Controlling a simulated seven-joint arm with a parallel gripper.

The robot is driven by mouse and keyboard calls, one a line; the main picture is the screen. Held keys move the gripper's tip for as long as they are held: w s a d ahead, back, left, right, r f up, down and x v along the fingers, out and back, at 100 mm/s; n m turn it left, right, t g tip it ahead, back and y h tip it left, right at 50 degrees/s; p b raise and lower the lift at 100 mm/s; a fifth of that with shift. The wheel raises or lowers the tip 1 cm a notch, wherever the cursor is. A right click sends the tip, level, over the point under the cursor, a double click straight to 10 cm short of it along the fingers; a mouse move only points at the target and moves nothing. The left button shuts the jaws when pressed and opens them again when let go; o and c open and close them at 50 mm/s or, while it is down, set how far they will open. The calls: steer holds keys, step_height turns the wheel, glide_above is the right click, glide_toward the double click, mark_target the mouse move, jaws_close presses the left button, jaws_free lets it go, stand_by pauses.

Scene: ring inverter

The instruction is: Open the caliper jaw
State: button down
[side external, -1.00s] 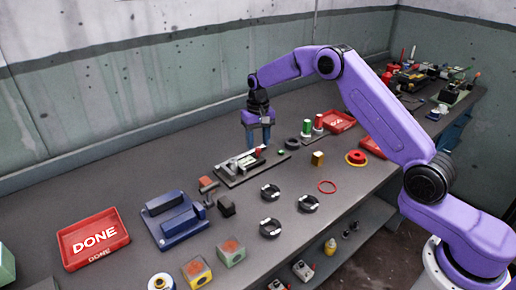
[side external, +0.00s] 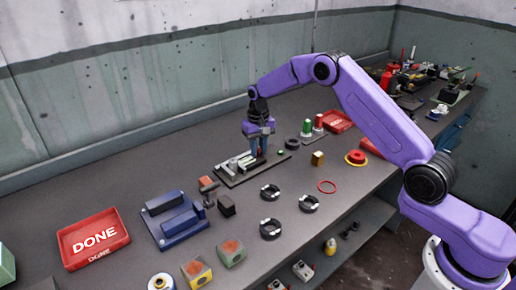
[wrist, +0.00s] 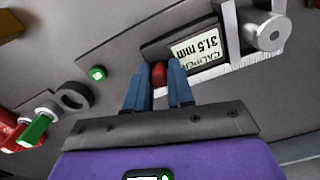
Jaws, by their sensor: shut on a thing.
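The caliper (side external: 240,168) lies on a dark base plate on the bench in the side view. In the wrist view its display (wrist: 197,47) reads 31.5 mm, seen upside down, beside a pale bar. My gripper (side external: 260,152) is over the right part of the caliper, pointing down. In the wrist view a small red knob (wrist: 158,73) shows between the blue fingertips (wrist: 159,78), and the fingers are shut on it. A green button (side external: 281,153) sits on the plate right of the gripper.
Black rings (side external: 269,228) and a gold block (side external: 318,158) lie in front and to the right. Green and red cylinders (side external: 306,128) stand behind right. A blue fixture (side external: 177,229) and red DONE tray (side external: 75,259) are left. The bench behind the caliper is clear.

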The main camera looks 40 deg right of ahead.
steer(key=shift+d, duration=1.75)
steer(key=c, duration=1)
jaws_free()
steer(key=shift+d, duration=0.1)
steer(key=shift+r, duration=0.15)
steer(key=shift+r, duration=0.35)
step_height(320, 180, up, 16)
steer(key=shift+r, duration=0.25)
steer(key=shift+a, duration=0.2)
